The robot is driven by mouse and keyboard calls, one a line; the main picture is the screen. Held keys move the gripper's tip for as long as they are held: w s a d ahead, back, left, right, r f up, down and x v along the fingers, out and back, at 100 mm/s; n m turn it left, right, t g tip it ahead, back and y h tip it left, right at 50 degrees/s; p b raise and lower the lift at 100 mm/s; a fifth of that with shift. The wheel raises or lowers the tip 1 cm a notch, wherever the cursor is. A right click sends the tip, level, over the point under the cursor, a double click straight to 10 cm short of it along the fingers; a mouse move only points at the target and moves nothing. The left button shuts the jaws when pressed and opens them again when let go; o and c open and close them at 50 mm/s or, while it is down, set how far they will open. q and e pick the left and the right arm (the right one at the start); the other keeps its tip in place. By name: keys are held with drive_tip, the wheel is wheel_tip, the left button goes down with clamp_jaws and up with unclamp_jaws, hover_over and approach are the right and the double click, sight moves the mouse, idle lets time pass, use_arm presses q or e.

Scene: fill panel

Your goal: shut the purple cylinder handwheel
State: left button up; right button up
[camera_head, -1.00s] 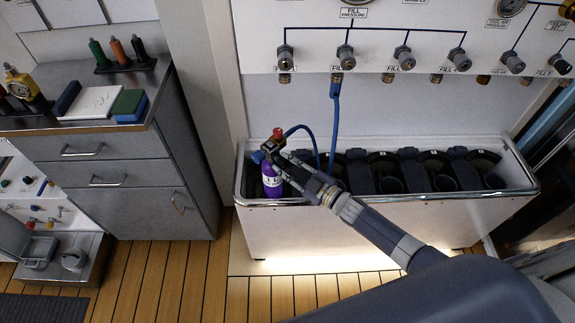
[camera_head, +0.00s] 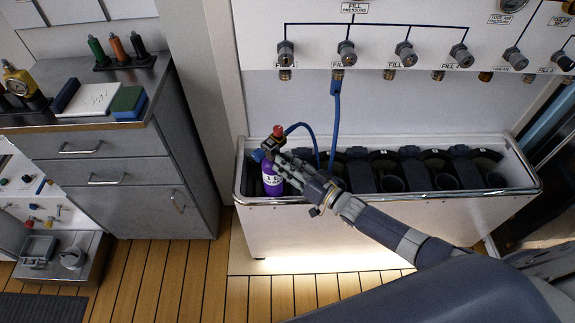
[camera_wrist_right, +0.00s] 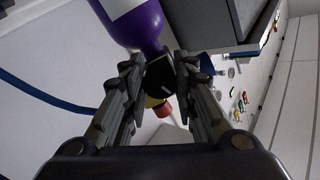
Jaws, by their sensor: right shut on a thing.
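The purple cylinder (camera_head: 272,182) stands upright in the left end of the white trough, with a white label and a valve with a red top (camera_head: 278,131). It also shows in the right wrist view (camera_wrist_right: 148,27). My right gripper (camera_head: 277,158) reaches the valve from the right. In the wrist view its fingers (camera_wrist_right: 160,80) are closed on the sides of a round black handwheel (camera_wrist_right: 160,80) with a small white mark. The red part (camera_wrist_right: 164,109) shows beyond it. The handwheel is largely hidden by the fingers in the head view. My left gripper is not in view.
A blue hose (camera_head: 335,120) hangs from the fill panel (camera_head: 375,62) into the trough (camera_head: 390,218). The trough's other round holders, right of the cylinder, look empty. A grey drawer cabinet (camera_head: 130,170) stands at left. The wooden floor before it is clear.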

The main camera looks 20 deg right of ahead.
drive_tip(key=shift+a+m+b, duration=0.1)
drive_tip(key=shift+m+b, duration=0.3)
drive_tip(key=shift+m, duration=1.7)
drive_tip(key=o, duration=1.1)
drive_tip(key=v, duration=1.2)
drive_tip(key=shift+a, duration=0.1)
